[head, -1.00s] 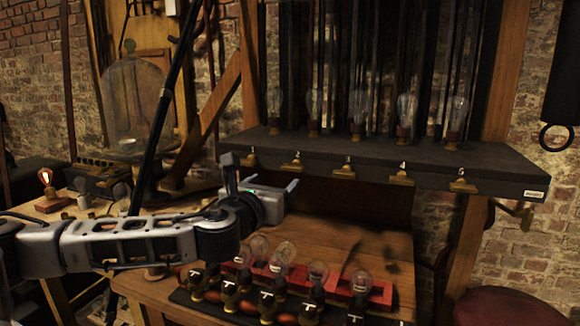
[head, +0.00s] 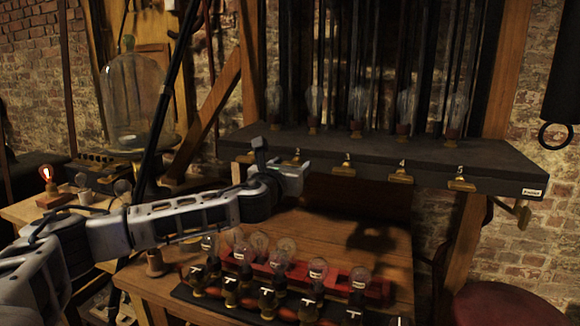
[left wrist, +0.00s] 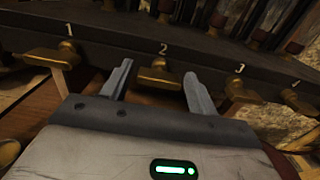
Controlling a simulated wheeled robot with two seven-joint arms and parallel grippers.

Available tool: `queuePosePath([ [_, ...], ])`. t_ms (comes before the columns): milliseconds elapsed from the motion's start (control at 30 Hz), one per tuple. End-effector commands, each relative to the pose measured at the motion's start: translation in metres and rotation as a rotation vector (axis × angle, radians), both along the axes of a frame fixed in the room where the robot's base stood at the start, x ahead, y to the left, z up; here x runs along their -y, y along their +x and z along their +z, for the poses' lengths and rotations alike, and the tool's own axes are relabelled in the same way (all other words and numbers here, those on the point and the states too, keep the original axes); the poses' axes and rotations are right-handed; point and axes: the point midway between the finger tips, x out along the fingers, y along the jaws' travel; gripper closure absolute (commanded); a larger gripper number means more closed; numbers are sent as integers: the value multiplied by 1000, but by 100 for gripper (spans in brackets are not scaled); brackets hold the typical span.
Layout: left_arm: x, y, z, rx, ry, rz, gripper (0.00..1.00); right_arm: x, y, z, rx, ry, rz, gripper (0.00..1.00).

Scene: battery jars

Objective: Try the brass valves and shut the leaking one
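A dark shelf (head: 400,150) carries a row of brass valves on its front edge, numbered 1 to 5. In the head view, valve 3 (head: 344,171), valve 4 (head: 401,177) and valve 5 (head: 462,184) show clearly; my left gripper (head: 283,160) covers much of the first two. In the left wrist view, my left gripper (left wrist: 158,86) is open, its fingers on either side of valve 2 (left wrist: 160,75), apart from its handle. Valve 1 (left wrist: 55,57) and valve 3 (left wrist: 238,92) stand to either side. I cannot tell which valve leaks. My right gripper is out of view.
Several glass bulbs (head: 356,104) stand on the shelf. Below, a wooden table (head: 330,232) holds a red rack (head: 378,291) with bulbs and small brass fittings. A glass jar (head: 133,95) and a lit bulb (head: 46,173) are at left. A red stool (head: 508,303) stands at right.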

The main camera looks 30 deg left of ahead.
Motion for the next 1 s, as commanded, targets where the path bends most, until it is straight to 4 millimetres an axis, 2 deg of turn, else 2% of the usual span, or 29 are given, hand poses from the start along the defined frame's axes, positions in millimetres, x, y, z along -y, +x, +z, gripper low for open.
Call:
queuePosePath([
  [33,0,0,0,0,0,0,56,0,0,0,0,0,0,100],
  [100,0,0,0,0,0,1,75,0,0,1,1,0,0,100],
  [567,-1,0,0,17,-77,2,76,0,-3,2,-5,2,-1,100],
  [1000,-2,-1,-1,102,-432,1,76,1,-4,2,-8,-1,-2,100],
])
